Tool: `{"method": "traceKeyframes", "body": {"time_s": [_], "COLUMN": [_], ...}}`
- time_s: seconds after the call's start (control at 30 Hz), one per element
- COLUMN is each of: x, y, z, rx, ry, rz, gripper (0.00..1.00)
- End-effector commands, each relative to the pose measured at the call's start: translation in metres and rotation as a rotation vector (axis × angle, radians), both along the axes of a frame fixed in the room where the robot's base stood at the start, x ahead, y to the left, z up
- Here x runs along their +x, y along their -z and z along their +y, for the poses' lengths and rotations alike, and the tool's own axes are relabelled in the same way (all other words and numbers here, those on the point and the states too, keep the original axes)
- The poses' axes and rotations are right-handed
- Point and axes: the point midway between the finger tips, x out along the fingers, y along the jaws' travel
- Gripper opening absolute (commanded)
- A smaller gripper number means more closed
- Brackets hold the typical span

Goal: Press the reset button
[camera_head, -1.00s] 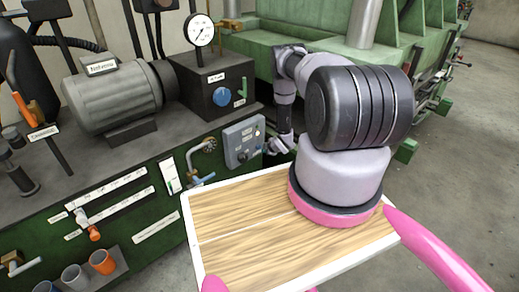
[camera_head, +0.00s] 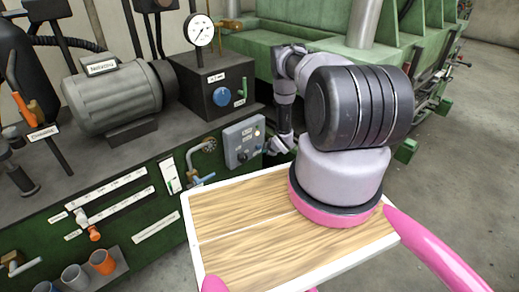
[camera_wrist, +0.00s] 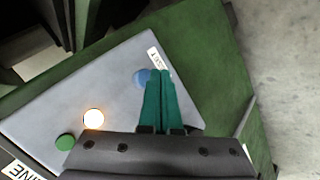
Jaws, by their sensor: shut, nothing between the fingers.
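The reset button is a round blue button (camera_wrist: 141,77) on a grey control panel (camera_wrist: 60,88), beside a white label (camera_wrist: 155,58) whose visible letters end in "SET". My gripper (camera_wrist: 160,73) has teal fingers, shut together and empty. In the wrist view its fingertips overlap the right edge of the blue button; I cannot tell whether they touch it. In the head view the grey panel (camera_head: 237,146) is on the front of the green machine, and my gripper is beside its right side, small and partly hidden by my arm.
A lit round lamp (camera_wrist: 93,118) and a green button (camera_wrist: 65,141) are on the same panel. A pipe with a valve (camera_head: 196,153) stands left of the panel. A dark box with a blue knob (camera_head: 221,97) and a gauge (camera_head: 200,30) are above. Concrete floor lies to the right.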

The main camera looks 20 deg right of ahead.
Motion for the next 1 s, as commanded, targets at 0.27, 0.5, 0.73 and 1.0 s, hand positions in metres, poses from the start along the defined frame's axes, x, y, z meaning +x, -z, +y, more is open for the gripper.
{"method": "traceKeyframes", "body": {"time_s": [0.27,0.5,0.73,1.0], "x": [0.0,0.0023,0.0083,0.0082], "y": [0.0,-0.0001,-0.0002,-0.0002], "z": [0.0,0.0011,0.0033,0.0031], "rx": [0.0,0.0,0.0,0.0], "ry": [0.0,-0.001,0.0,0.0], "rz": [0.0,0.0,0.0,0.0], "gripper": [0.0,0.0,0.0,0.0]}}
